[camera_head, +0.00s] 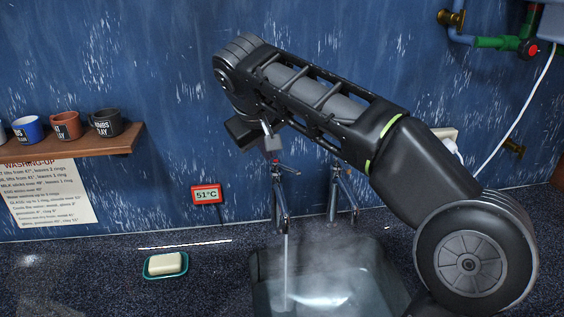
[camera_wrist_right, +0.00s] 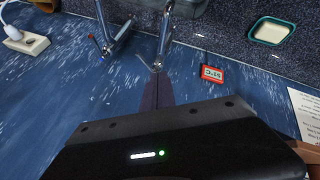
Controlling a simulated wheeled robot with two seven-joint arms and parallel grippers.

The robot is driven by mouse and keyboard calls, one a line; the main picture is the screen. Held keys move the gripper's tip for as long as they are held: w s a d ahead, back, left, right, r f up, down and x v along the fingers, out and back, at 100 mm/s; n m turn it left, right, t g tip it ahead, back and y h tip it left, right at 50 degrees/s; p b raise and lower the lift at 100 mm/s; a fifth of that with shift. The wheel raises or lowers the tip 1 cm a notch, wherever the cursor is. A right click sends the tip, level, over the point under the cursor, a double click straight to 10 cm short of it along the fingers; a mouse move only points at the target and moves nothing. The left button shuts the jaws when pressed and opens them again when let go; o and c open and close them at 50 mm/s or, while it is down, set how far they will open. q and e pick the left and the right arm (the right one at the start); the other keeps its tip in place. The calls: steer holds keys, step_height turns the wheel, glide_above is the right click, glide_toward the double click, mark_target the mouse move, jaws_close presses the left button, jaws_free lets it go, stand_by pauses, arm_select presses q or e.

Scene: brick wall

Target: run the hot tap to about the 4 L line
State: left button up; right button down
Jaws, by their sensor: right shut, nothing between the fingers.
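The hot tap (camera_head: 279,200), with a red mark on top, stands at the back left of the sink (camera_head: 258,290). A thin stream of water (camera_head: 286,265) falls from it into the sink, where water lies under steam; I cannot read any litre line. My right gripper (camera_head: 272,146) is shut and empty, right at the top of the hot tap. In the wrist view its closed fingers (camera_wrist_right: 160,92) point at the hot tap's handle (camera_wrist_right: 156,65); I cannot tell whether they touch. The other tap (camera_head: 343,195) has a blue mark. My left gripper is out of view.
A red display (camera_head: 206,195) reads 51°C. A soap dish (camera_head: 166,265) with soap lies on the counter left of the sink. A shelf (camera_head: 70,146) with cups and a washing-up notice (camera_head: 50,195) are at the left. Pipes (camera_head: 490,42) are at the upper right.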

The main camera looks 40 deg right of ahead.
steer(key=p, duration=0.1)
glide_toward(287, 167)
step_height(287, 167, down, 5)
steer(key=a, duration=0.2)
steer(key=shift+w+d+f+p, duration=0.15)
steer(key=shift+d+p, duration=0.2)
steer(key=shift+d, duration=0.2)
steer(key=shift+w+d+p, duration=0.2)
steer(key=shift+d+p, duration=0.15)
steer(key=shift+d, duration=0.15)
steer(key=shift+d+f, duration=0.25)
steer(key=shift+d, duration=0.5)
steer(key=shift+d+f+b, duration=0.1)
steer(key=shift+d+b, duration=0.2)
steer(key=shift+d, duration=0.75)
steer(key=shift+a, duration=0.1)
